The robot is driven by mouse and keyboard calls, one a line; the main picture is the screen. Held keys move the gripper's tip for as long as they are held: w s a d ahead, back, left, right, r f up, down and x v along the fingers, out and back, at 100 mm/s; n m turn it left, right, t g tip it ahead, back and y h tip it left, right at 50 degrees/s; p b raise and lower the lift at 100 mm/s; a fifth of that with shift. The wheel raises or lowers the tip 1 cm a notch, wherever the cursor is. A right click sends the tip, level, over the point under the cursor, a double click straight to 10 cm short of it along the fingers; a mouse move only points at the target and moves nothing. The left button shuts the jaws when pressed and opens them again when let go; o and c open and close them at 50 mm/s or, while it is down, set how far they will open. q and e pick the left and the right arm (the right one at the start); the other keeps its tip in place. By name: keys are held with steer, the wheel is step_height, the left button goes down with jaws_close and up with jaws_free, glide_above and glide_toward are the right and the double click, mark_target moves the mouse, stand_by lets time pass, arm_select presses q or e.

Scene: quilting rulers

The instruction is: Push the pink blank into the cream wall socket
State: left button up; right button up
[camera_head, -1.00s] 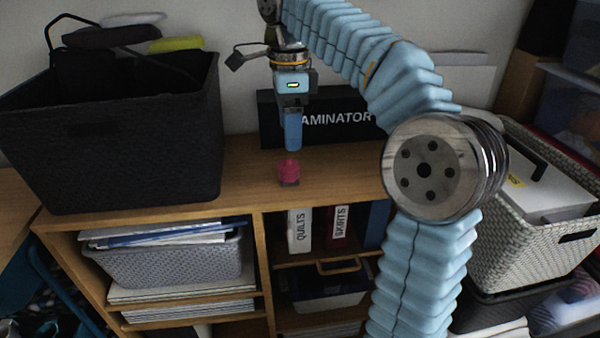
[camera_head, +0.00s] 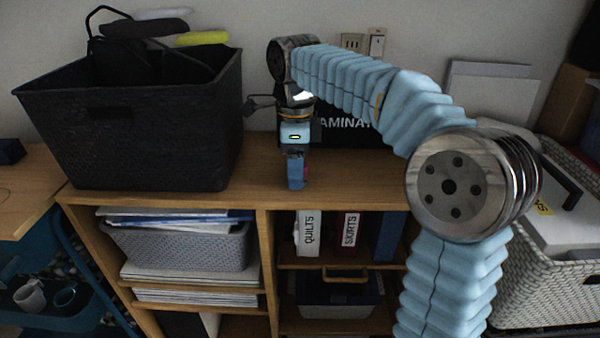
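The pink blank (camera_head: 306,173) shows only as a small pink patch at the right edge of my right gripper's blue fingers, low over the wooden cabinet top. The fingers hide most of it. My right gripper (camera_head: 297,184) points down there; I cannot tell whether its fingers are closed on the blank or around it. On the wall at the back, above my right arm, is a cream socket plate (camera_head: 352,41) with dark slots; its lower part is hidden by the arm. My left gripper is not in view.
A cream switch plate (camera_head: 377,42) is right of the socket. A black laminator box (camera_head: 345,136) stands behind the gripper. A large dark basket (camera_head: 150,140) stands left, a white woven basket (camera_head: 540,290) right. The cabinet top (camera_head: 350,180) is clear in front of the box.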

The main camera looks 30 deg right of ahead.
steer(key=c, duration=0.8)
steer(key=shift+c, duration=0.2)
steer(key=shift+r, duration=0.15)
steer(key=shift+r, duration=0.25)
step_height(320, 180, up, 3)
steer(key=shift+w+f+p, duration=0.1)
steer(key=shift+f+p, duration=0.05)
steer(key=shift+p, duration=0.25)
steer(key=s+a+r+b, duration=0.1)
steer(key=s+a+r, duration=0.7)
steer(key=s, duration=0.3)
steer(key=shift+s+r, duration=0.3)
steer(key=shift+r, duration=0.5)
